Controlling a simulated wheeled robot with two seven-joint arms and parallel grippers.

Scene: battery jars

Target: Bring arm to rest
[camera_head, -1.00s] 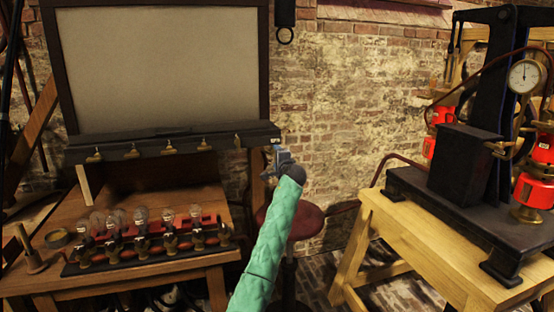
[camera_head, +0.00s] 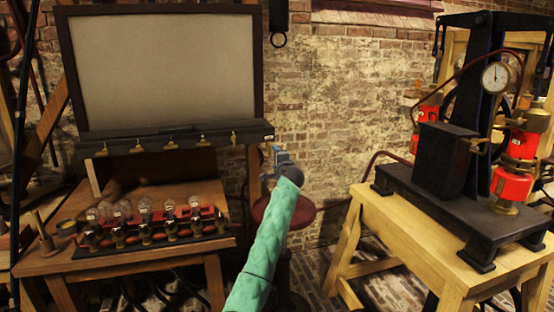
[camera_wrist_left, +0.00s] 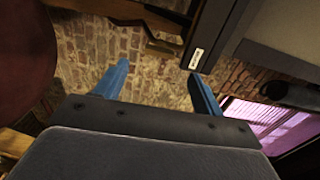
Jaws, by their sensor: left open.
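My left arm, in a green sleeve, rises from the bottom middle of the head view. Its left gripper (camera_head: 276,156) is at the top end, small and partly hidden behind the dark wrist. In the left wrist view the two blue fingers of this gripper (camera_wrist_left: 160,82) stand wide apart with nothing between them. Brick wall and dark furniture show beyond the fingers. The gripper appears just right of the shelf edge below the pale board; I cannot tell the gap. My right gripper is out of view.
A wooden bench (camera_head: 140,265) at left holds a row of bulb-topped jars (camera_head: 145,225) under a framed board (camera_head: 160,70). A round red stool (camera_head: 300,212) stands behind my arm. At right, a wooden table (camera_head: 400,225) carries a black press (camera_head: 447,160) with a gauge (camera_head: 495,77).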

